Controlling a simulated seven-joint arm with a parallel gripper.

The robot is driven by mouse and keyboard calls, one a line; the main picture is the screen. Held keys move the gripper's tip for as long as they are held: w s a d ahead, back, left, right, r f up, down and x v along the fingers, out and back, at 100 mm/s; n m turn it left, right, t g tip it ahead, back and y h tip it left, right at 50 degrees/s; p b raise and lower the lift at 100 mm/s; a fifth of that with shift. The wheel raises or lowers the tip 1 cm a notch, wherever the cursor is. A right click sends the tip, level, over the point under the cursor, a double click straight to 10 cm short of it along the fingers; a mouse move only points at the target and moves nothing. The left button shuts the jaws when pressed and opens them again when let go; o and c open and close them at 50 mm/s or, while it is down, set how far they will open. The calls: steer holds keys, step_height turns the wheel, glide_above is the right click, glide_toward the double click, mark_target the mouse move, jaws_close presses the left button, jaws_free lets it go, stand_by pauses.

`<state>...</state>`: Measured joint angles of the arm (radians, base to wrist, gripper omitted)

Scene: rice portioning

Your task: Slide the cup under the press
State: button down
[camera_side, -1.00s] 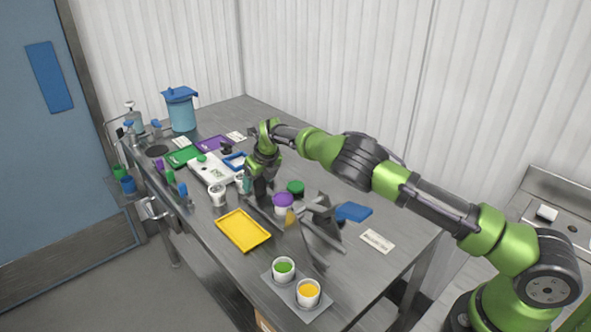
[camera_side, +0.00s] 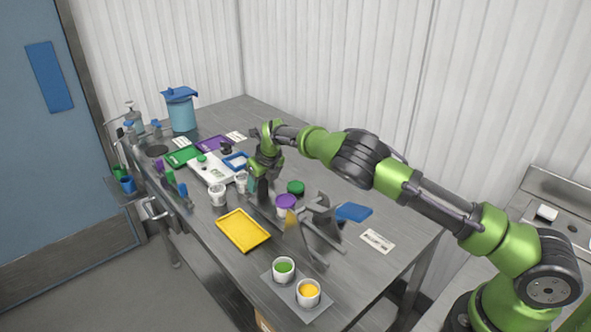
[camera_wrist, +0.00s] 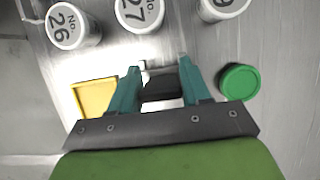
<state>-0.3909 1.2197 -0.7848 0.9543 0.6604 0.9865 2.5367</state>
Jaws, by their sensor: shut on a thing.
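The cup, white with a purple top (camera_side: 286,202), stands upright in the side view, just left of the grey metal press (camera_side: 318,208) and close to its frame. My gripper (camera_side: 262,190) is on the far left side of the cup, low over the table. In the wrist view my teal fingers (camera_wrist: 161,85) are shut on a dark block (camera_wrist: 161,92), which looks like the handle of a slide. The cup is not visible in the wrist view. Whether it stands directly under the press head cannot be told.
Numbered white cups (camera_wrist: 74,27) stand in a row beyond my fingers. A yellow tray (camera_side: 243,230) lies to the left and a green lid (camera_side: 296,187) to the right. Two filled cups (camera_side: 283,267) stand on a plate at the near edge. A blue plate (camera_side: 354,212) lies right of the press.

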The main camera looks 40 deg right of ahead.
steer(key=s, duration=0.8)
steer(key=shift+s+d+r, duration=0.1)
steer(key=shift+s+r, duration=0.05)
steer(key=shift+s, duration=0.1)
steer(key=c, duration=0.6)
jaws_free()
steer(key=v, duration=1.6)
steer(key=shift+s+r, duration=0.15)
steer(key=shift+r, duration=0.2)
